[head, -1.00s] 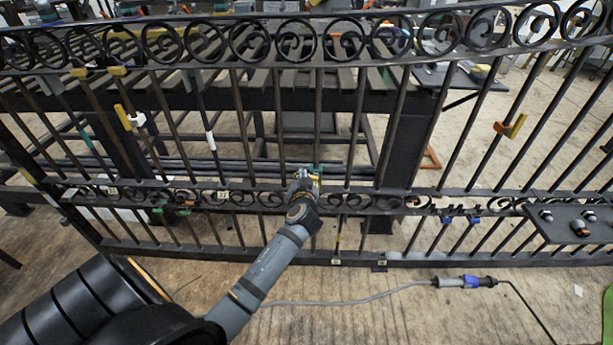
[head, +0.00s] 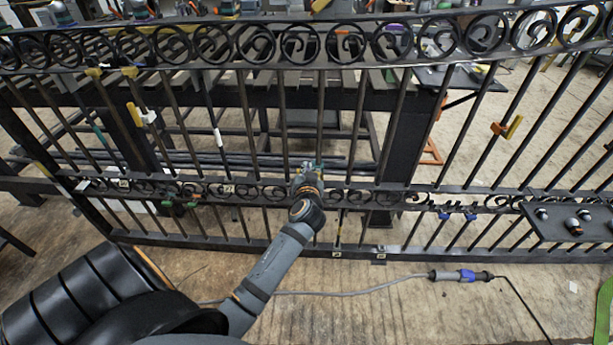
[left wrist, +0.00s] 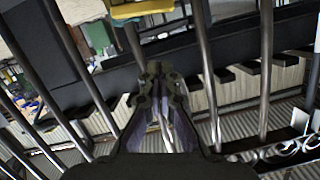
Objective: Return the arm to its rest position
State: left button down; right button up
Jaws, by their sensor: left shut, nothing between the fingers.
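My left arm reaches in from the lower left in the head view. Its gripper (head: 308,172) is in front of the black scroll gate (head: 380,252), at the height of the lower scroll band. In the left wrist view the gripper's fingers (left wrist: 158,80) are shut with nothing held, and the gate's bars (left wrist: 207,60) stand close around and beyond them. I cannot tell whether the fingertips touch a bar. A yellow clamp pad (left wrist: 140,9) is at the top of the left wrist view. My right gripper is not in view.
Clamps hang on the gate, one yellow at left (head: 134,114) and one orange and yellow at right (head: 507,127). A dark plate with knobs (head: 572,224) is at the right. A grey cable with a blue-banded connector (head: 465,276) lies on the open wooden floor.

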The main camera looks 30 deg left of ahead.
pick_arm(q)
jog(key=v, duration=0.5)
jog(key=shift+s+r, duration=0.1)
jog(key=shift+s, duration=0.2)
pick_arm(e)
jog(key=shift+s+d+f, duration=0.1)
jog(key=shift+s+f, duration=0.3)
